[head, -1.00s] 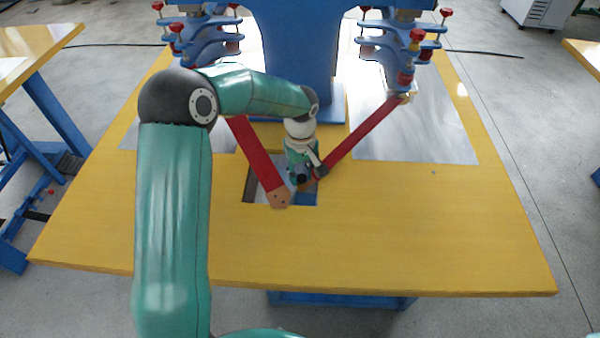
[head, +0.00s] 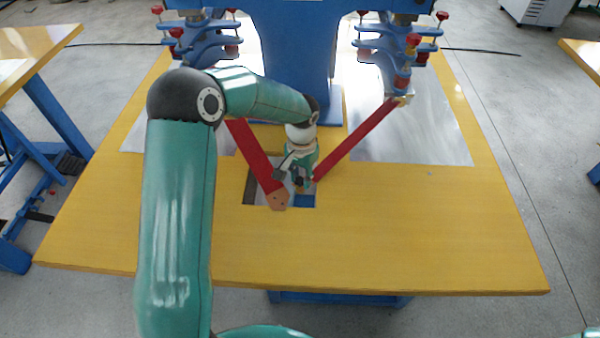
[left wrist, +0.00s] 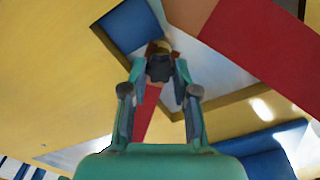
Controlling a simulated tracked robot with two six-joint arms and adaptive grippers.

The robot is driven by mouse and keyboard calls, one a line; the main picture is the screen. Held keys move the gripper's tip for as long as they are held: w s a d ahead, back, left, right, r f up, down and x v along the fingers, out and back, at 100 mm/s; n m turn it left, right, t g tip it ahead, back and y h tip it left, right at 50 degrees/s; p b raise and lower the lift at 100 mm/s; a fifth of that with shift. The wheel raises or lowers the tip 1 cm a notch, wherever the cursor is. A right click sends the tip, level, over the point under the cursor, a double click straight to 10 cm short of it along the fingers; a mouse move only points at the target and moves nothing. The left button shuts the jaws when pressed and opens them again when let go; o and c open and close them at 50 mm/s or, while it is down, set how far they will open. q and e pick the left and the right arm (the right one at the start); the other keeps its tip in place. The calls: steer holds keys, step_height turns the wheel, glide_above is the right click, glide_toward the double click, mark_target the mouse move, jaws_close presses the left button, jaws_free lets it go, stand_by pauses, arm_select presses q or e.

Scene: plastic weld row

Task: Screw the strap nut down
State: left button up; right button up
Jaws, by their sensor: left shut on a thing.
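My left gripper (head: 298,181) points down over the square opening in the yellow table, at the end of the right red strap (head: 355,139). In the left wrist view its two fingers (left wrist: 160,68) are closed on a dark nut (left wrist: 159,70). A brownish-yellow piece shows just beyond the nut. How far the nut is threaded cannot be seen. The left red strap (head: 254,157) ends in a brown tip (head: 278,200) just left of the gripper, apart from it. My right gripper is out of view.
The opening shows a blue patch (head: 305,201) beside the gripper. Blue clamp units with red knobs stand at the back left (head: 205,42) and back right (head: 398,45) over grey metal plates. The front of the yellow table (head: 400,240) is clear.

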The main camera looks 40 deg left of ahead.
arm_select(q)
steer(key=m, duration=0.2)
steer(key=m+p, duration=0.1)
steer(key=m, duration=0.1)
steer(key=shift+s+d+m, duration=0.15)
steer(key=shift+m, duration=0.25)
steer(key=shift+m+p, duration=0.35)
steer(key=shift+m, duration=0.85)
steer(key=o, duration=0.8)
